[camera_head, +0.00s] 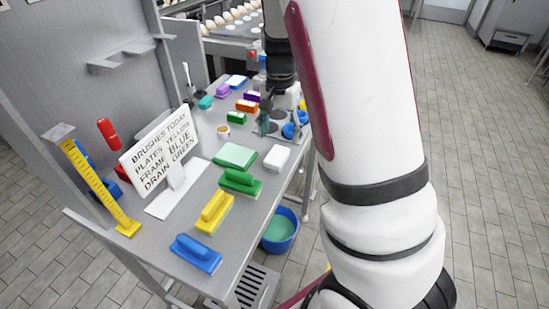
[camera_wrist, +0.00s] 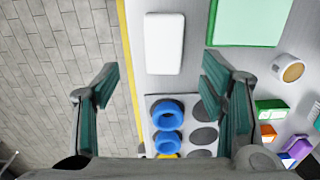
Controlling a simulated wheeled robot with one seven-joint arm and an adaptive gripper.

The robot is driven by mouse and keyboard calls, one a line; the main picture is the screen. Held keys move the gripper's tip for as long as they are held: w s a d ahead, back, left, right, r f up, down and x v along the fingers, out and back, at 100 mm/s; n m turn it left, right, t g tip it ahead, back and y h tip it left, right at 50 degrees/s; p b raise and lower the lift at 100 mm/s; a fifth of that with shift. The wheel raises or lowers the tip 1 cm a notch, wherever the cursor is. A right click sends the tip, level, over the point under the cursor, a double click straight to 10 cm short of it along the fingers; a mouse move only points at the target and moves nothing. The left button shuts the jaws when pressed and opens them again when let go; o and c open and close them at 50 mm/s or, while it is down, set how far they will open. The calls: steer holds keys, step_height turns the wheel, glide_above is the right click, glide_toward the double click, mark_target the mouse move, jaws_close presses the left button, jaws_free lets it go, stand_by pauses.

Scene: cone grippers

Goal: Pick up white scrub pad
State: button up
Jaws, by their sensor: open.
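The white scrub pad (camera_head: 277,158) lies flat on the steel table near its right edge, beside a pale green pad (camera_head: 234,156). In the wrist view the white scrub pad (camera_wrist: 164,43) is upright in the picture, just beyond and between my fingertips. My gripper (camera_head: 274,124) is above the table, behind the pad in the head view. In the wrist view my gripper (camera_wrist: 160,86) has its two green-lined fingers wide apart with nothing between them. Its fingers do not touch the pad.
A grey holder (camera_wrist: 180,100) with blue rings (camera_wrist: 166,112) sits below my fingers. A green brush (camera_head: 241,182), a yellow brush (camera_head: 214,212), a blue brush (camera_head: 196,252) and a sign (camera_head: 160,150) stand on the table. A blue bucket (camera_head: 281,231) is on the floor.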

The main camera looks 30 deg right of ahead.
mark_target(277, 154)
steer(key=f, duration=0.8)
steer(key=shift+w+a+f, duration=0.15)
steer(key=shift+a+f, duration=0.1)
steer(key=shift+f, duration=0.1)
steer(key=c, duration=1)
